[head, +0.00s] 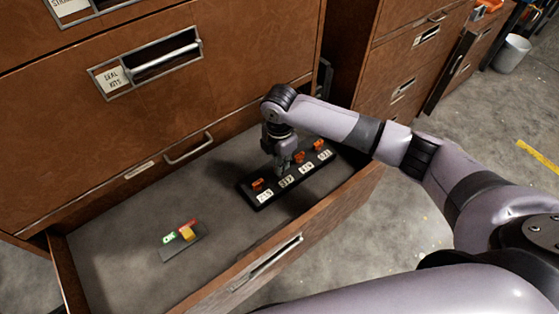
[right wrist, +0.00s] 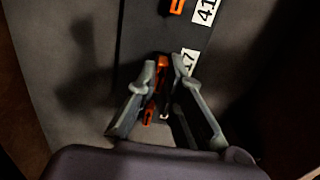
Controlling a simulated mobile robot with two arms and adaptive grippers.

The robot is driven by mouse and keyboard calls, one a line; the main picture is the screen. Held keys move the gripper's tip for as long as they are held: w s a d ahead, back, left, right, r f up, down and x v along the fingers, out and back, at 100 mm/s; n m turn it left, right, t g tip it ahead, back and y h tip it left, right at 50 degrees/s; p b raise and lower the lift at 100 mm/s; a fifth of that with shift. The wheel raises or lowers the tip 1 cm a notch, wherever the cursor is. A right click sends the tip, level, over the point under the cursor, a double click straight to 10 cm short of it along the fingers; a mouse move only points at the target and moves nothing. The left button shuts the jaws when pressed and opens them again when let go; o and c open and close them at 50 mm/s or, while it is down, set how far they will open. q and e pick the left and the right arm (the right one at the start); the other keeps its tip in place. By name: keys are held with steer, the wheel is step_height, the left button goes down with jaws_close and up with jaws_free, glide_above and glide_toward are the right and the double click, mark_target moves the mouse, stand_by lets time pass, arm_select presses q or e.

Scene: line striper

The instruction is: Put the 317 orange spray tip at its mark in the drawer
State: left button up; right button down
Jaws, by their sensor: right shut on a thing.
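The black strip (head: 272,190) lies in the open drawer (head: 110,240) with white number labels along its front edge. My right gripper (head: 283,168) points down over the strip, at the label that reads 317 (head: 286,181). In the right wrist view its fingers (right wrist: 163,72) are shut on the orange spray tip (right wrist: 151,100), beside a label ending in 17 (right wrist: 188,62). The tip is low at the strip; whether it touches the strip is hidden. My left gripper is not in view.
Other orange tips sit on the strip, one left of my gripper (head: 257,184) and two to its right (head: 299,157) (head: 319,144). A small plate (head: 183,245) with a green OK label and a yellow block lies in the drawer's left part. Bare drawer floor surrounds it.

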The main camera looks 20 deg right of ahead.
steer(key=shift+f+b, duration=0.4)
steer(key=shift+f, duration=0.5)
steer(key=c, duration=1.6)
jaws_free()
steer(key=shift+c, duration=0.2)
steer(key=shift+o, duration=0.4)
steer(key=shift+o, duration=1.2)
steer(key=shift+r, duration=0.1)
step_height(320, 180, up, 7)
steer(key=p, duration=0.7)
steer(key=shift+p, duration=0.3)
